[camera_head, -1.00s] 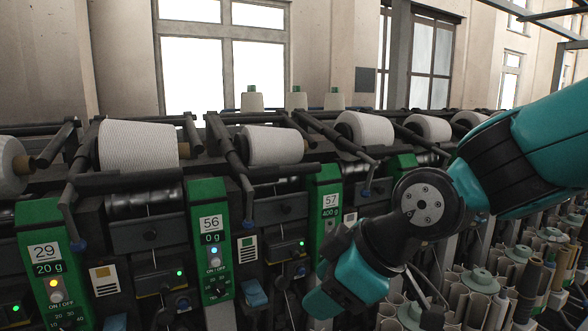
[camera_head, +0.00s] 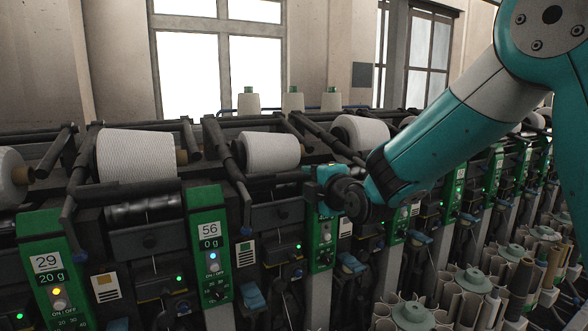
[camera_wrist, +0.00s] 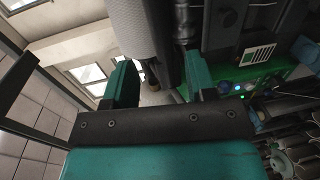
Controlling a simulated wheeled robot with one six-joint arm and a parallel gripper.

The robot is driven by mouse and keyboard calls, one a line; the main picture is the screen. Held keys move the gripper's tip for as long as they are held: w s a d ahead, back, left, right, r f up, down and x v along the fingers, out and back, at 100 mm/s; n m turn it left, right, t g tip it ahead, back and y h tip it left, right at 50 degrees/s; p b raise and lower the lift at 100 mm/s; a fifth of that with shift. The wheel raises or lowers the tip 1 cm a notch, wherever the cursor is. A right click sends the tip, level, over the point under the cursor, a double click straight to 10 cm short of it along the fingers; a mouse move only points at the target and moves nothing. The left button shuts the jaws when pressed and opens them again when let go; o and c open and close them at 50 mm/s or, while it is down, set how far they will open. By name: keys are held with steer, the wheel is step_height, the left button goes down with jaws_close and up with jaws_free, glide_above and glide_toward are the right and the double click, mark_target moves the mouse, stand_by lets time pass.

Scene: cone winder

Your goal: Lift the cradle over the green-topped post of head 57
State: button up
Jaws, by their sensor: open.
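The green-topped post (camera_head: 322,238) of head 57 stands right of post 56 in the head view. Its number plate is hidden behind my wrist. My gripper (camera_wrist: 155,75) is open, its two teal fingers spread in the wrist view. In the head view my gripper (camera_head: 314,182) is at the top of this post, by the right end of a dark cradle bar (camera_head: 278,179). A white yarn package (camera_head: 271,151) lies behind that bar; a package also shows beyond the fingers in the wrist view (camera_wrist: 138,25). I cannot tell whether the fingers touch the bar.
Post 56 (camera_head: 209,245) and post 29 (camera_head: 52,270) stand to the left, with another package (camera_head: 137,155) between them. A further package (camera_head: 360,132) lies behind my wrist. Pegs with tubes (camera_head: 473,280) fill the lower right.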

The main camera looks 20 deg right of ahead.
mark_target(296, 177)
steer(key=p+x, duration=0.3)
steer(key=x, duration=0.6)
steer(key=shift+p, duration=0.3)
